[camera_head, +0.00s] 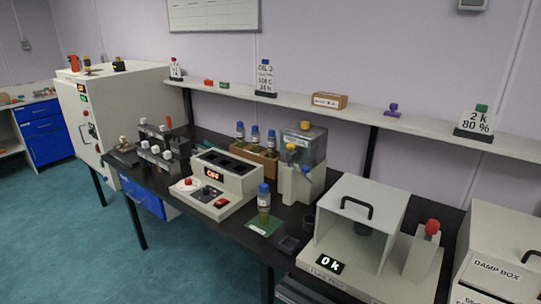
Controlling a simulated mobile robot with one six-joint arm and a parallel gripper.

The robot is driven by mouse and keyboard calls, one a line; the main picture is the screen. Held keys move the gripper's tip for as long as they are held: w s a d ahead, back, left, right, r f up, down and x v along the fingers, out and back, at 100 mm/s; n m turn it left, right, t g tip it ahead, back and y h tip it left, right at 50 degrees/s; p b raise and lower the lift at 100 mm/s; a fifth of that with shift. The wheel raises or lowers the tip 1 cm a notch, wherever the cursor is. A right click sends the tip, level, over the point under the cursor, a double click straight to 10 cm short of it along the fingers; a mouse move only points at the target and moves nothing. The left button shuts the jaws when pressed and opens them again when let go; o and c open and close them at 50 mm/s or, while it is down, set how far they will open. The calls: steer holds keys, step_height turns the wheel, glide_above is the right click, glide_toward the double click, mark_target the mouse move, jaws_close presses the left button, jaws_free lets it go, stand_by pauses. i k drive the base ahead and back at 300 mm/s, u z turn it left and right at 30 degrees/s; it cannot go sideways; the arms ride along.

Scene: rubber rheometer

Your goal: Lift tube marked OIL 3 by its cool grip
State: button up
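Three blue-capped tubes stand upright in a brown rack (264,163) behind the heating block: a left tube (240,132), a middle tube (255,137) and a right tube (271,142). The markings on the tubes are too small to read, so I cannot tell which is OIL 3. My gripper is not in view.
The heating block (235,179) with a red display stands left of the lone tube. A clear-topped dispenser (302,150) rises behind it. A shelf runs along the wall.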

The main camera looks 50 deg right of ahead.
mark_target(272, 144)
steer(key=u, duration=0.05)
steer(key=i, duration=1)
steer(key=z, duration=0.05)
